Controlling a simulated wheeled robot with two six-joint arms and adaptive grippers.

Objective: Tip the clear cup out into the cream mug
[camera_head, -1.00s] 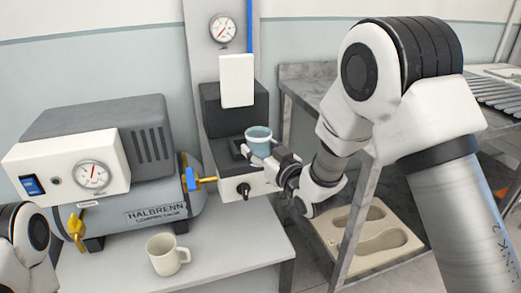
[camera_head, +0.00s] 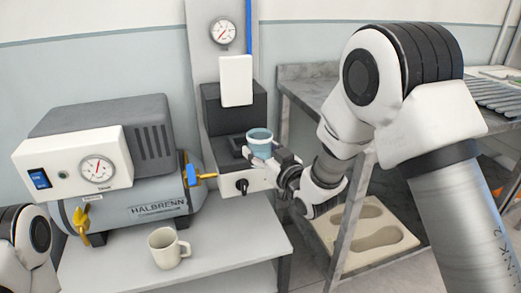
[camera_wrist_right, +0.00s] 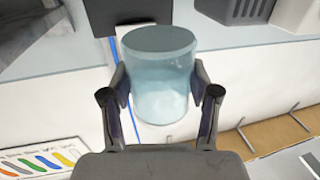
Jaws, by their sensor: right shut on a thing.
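The clear cup (camera_head: 260,146) is see-through with a bluish tint and upright, in front of the grey and white machine. My right gripper (camera_head: 269,158) is shut on it. In the right wrist view the cup (camera_wrist_right: 162,85) stands between the two fingers of the right gripper (camera_wrist_right: 160,97), which press on its sides. I cannot tell how full it is. The cream mug (camera_head: 165,251) stands upright on the grey bench at the lower left of the head view, handle to the right, apart from the cup. My left gripper is out of view.
A grey compressor (camera_head: 140,195) with a gauge box stands behind the mug. The white and dark machine (camera_head: 243,180) with a knob is beside it. A metal rack (camera_head: 352,225) stands at right, with a beige insole tray (camera_head: 385,258) low down. Bench right of the mug is clear.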

